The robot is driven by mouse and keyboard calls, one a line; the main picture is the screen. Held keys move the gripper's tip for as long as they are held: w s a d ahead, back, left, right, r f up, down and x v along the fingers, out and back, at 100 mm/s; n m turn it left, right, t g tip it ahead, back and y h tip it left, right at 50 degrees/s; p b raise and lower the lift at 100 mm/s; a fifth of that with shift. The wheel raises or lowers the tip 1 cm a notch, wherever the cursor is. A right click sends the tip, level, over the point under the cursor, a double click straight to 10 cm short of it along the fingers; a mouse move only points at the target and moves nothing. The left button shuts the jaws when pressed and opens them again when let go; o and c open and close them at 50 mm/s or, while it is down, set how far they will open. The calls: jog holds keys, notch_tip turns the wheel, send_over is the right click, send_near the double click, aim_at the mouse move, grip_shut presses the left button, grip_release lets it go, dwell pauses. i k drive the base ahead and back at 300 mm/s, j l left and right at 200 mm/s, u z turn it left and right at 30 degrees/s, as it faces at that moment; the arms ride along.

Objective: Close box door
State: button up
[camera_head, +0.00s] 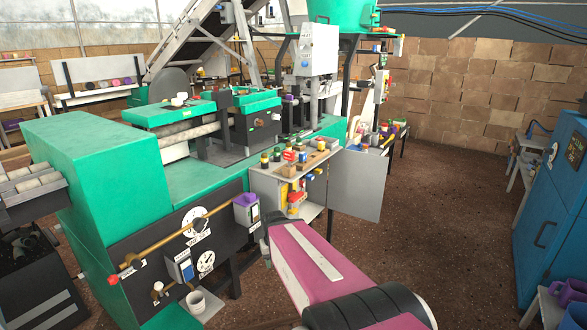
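A grey box (261,184) with an open front stands against the green machine, in the middle of the head view. Red, yellow and blue items show inside it, and small jars and blocks stand on its top. Its flat grey door (359,184) stands wide open, swung out to the right of the opening. My magenta arm reaches up from the bottom of the view, and its far end is in front of and below the box, left of the door. I see no contact with the door. My gripper's fingers cannot be made out at the arm's end.
The green machine (105,172) with its dark front panel fills the left. A purple-topped container (246,208) is fixed by the box's left side. A blue cabinet (558,210) stands at the far right. The brown floor between the door and the cabinet is clear.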

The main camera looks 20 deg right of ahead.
aim_at(357, 180)
jog(key=u, duration=0.45)
jog(key=i+l+z, duration=0.2)
jog(key=l, duration=0.3)
jog(key=l+z, duration=0.15)
jog(key=l, duration=0.35)
jog(key=i+l+z, duration=0.2)
jog(key=l, duration=0.3)
jog(key=i+l+z, duration=0.2)
jog(key=l, duration=0.25)
jog(key=i+l+z, duration=0.15)
jog(key=l, duration=0.25)
jog(key=i+l+z, duration=0.2)
jog(key=i+l, duration=0.15)
jog(key=i+l+u, duration=0.2)
jog(key=i+l, duration=0.2)
jog(key=i+l+u, duration=0.2)
jog(key=u, duration=0.15)
jog(key=i+l+u, duration=0.55)
jog(key=u, duration=0.15)
jog(key=l+u, duration=0.75)
jog(key=l, duration=0.15)
jog(key=k+l+u, duration=0.1)
jog(key=l+u, duration=0.25)
jog(key=k+l+u, duration=0.15)
jog(key=l+u, duration=0.25)
jog(key=k+l+u, duration=0.2)
jog(key=l+u, duration=0.15)
jog(key=l, duration=0.1)
